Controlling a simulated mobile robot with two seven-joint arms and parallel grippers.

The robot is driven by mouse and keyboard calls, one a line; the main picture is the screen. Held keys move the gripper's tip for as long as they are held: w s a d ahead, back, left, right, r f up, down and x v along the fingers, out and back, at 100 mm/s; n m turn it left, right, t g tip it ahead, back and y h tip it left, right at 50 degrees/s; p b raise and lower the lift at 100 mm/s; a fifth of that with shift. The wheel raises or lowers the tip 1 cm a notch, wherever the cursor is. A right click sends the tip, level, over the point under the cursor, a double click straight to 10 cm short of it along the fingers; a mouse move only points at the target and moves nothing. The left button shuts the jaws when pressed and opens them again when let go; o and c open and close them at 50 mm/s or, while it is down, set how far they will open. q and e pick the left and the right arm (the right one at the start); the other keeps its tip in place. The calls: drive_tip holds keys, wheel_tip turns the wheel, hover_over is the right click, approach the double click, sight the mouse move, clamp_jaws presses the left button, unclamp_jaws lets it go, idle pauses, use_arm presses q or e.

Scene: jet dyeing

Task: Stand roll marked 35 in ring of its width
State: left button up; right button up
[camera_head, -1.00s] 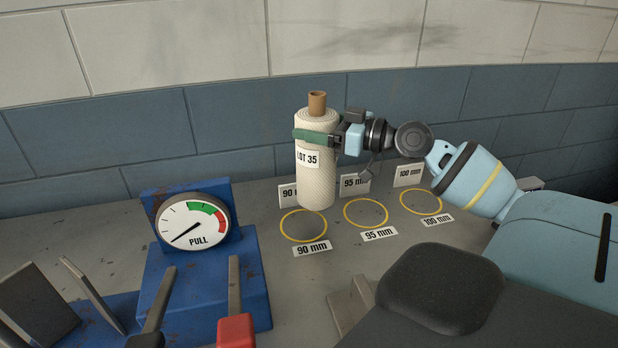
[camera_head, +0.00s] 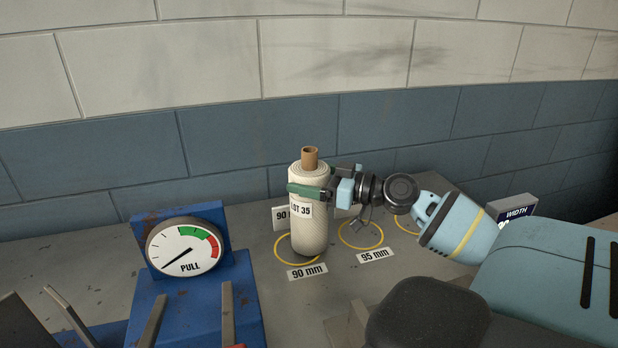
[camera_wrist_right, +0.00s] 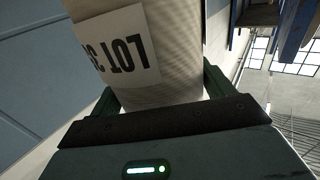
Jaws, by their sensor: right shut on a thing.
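The cream fabric roll marked LOT 35 (camera_head: 309,232) stands upright with a brown core tube sticking out of its top. My right gripper (camera_head: 310,192) is shut around its upper part with green fingers. The roll also fills the middle of the right wrist view (camera_wrist_right: 178,60), between the fingers. Its lower end is over the yellow 90 mm ring (camera_head: 283,257), covering the ring's right part. I cannot tell whether the bottom touches the table. The 95 mm ring (camera_head: 345,243) is empty, to the right. My left gripper is not in view.
A blue stand with a PULL dial (camera_head: 184,248) is at the left. The 100 mm ring (camera_head: 402,226) is partly hidden by my right arm. A WIDTH sign (camera_head: 516,211) is at the right. A tiled wall closes off the back.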

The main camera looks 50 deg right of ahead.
drive_tip(key=shift+f, duration=0.1)
drive_tip(key=o, duration=1.6)
drive_tip(key=shift+o, duration=0.2)
drive_tip(key=shift+s+d, duration=0.15)
drive_tip(key=shift+s, duration=0.25)
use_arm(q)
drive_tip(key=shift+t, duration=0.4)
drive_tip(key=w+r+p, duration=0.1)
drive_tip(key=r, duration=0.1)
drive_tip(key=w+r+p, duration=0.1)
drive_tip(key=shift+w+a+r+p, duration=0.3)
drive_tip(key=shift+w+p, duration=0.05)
use_arm(e)
drive_tip(key=v, duration=1.1)
